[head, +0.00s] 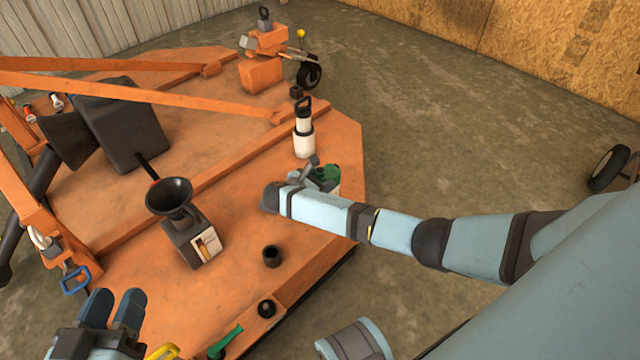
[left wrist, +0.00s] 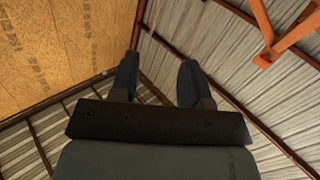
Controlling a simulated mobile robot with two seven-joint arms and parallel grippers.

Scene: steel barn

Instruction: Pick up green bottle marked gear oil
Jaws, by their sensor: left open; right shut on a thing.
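A green bottle (head: 332,174) is near the right edge of the orange deck, mostly hidden behind my right gripper and arm. A pale patch shows on its side, but I cannot read any marking. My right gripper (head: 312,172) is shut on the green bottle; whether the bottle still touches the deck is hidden. My left gripper (head: 113,308) is open and empty at the lower left, in front of the deck. In the left wrist view its two fingers (left wrist: 157,78) stand apart with only roof and wall behind them.
The orange deck (head: 130,255) carries a dark jug (head: 183,243) with a black funnel (head: 170,195), a small black cup (head: 272,256) and a white-and-black cylinder (head: 304,140). A green-handled item (head: 226,342) lies at the near edge.

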